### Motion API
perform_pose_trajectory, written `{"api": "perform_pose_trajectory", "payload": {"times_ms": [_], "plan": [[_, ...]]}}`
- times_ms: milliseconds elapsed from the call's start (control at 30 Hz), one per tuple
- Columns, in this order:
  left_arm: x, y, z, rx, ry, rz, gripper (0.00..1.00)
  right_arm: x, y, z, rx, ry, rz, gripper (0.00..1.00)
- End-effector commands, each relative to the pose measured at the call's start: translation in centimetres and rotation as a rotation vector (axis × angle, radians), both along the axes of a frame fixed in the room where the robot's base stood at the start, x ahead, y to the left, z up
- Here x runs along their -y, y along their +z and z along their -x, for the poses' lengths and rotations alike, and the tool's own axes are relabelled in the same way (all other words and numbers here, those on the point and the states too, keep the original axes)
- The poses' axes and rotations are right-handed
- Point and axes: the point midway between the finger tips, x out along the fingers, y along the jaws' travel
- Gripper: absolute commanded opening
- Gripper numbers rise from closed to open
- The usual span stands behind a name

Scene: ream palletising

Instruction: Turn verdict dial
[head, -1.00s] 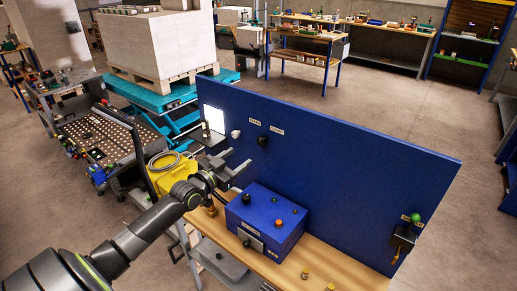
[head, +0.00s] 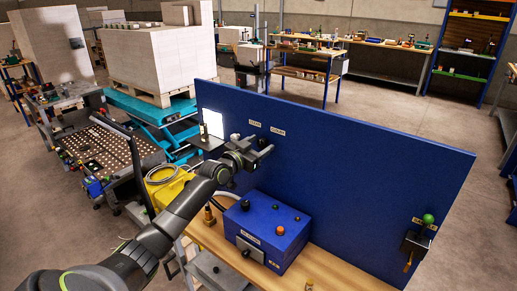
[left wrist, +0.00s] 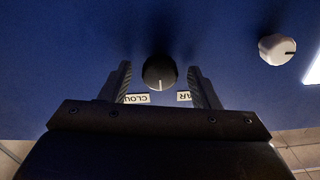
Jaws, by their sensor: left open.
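The verdict dial (left wrist: 159,72) is a round black knob with a white pointer line, mounted on the blue panel (left wrist: 80,40). In the left wrist view the line points to the picture's bottom. Two white labels flank it, upside down and partly covered by the fingers: one reads "CLOU" (left wrist: 137,99), the other "AR" (left wrist: 184,97). My left gripper (left wrist: 160,78) is open, with one finger on each side of the dial and a visible gap on both sides. In the head view my left gripper (head: 261,147) is at the panel below the labels and hides the dial. My right gripper is not in view.
A white knob (left wrist: 277,48) is beside the dial, near a bright light panel (head: 213,122). Below stands a blue box (head: 267,226) with buttons on a wooden bench (head: 345,272). A green-topped device (head: 428,219) is at the panel's right end. A yellow case (head: 168,186) stands at left.

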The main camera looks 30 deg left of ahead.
Motion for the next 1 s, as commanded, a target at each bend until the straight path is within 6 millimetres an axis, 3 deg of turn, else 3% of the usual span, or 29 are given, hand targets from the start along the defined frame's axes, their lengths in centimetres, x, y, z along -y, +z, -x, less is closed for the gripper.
{"api": "perform_pose_trajectory", "payload": {"times_ms": [167,500,1000], "plan": [[0.01,0.00,0.01,-0.001,0.000,0.000,0.56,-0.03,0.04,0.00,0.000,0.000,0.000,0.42],[0.00,-0.03,0.03,-0.001,0.000,0.000,0.12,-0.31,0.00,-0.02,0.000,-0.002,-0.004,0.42],[-0.04,-0.02,0.04,-0.013,0.000,0.146,0.11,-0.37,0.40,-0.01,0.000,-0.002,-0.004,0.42]]}}
